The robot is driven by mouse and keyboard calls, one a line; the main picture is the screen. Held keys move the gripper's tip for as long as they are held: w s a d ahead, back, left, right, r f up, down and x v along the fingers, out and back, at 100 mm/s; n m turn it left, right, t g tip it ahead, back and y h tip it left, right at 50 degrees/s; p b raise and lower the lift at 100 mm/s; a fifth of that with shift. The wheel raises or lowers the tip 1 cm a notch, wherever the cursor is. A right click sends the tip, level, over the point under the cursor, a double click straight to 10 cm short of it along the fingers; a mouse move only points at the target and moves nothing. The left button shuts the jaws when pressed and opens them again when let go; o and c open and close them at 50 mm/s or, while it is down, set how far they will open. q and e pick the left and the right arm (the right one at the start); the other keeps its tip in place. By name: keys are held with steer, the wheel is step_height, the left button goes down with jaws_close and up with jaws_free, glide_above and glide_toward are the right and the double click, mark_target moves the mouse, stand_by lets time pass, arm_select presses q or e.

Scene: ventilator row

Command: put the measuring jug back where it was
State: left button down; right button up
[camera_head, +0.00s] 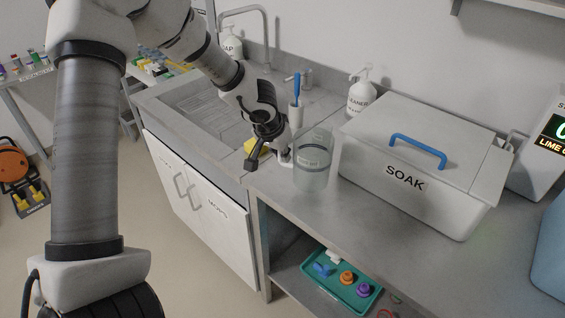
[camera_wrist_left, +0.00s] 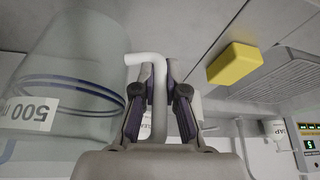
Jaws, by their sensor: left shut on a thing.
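In the left wrist view the jug (camera_wrist_left: 65,70) fills the left side, with a 500 ml label and dark blue rings. My left gripper (camera_head: 284,158) is at the jug's left side. In the wrist view its fingers (camera_wrist_left: 160,90) are shut on the jug's white handle (camera_wrist_left: 147,58). My right gripper is not in view.
The grey SOAK box (camera_head: 450,185) with a blue lid handle stands close right of the jug. A yellow sponge (camera_head: 254,147) lies by the sink (camera_head: 195,115). A blue-handled brush (camera_head: 297,88) and a cleaner bottle (camera_head: 361,98) stand behind. A teal tray (camera_head: 318,283) is on the lower shelf.

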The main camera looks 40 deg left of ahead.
mark_target(281, 164)
arm_select(q)
step_height(281, 164, down, 3)
steer(key=shift+s+f+b, duration=0.1)
steer(key=shift+s+b, duration=0.05)
steer(key=shift+b, duration=0.65)
steer(key=shift+f, duration=0.4)
steer(key=shift+w+r, duration=0.1)
steer(key=shift+w, duration=0.2)
steer(key=shift+s, duration=0.1)
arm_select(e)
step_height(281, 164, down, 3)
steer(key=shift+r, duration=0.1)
arm_select(q)
steer(key=shift+s, duration=0.1)
steer(key=c, duration=1.2)
jaws_free()
steer(key=shift+f, duration=0.2)
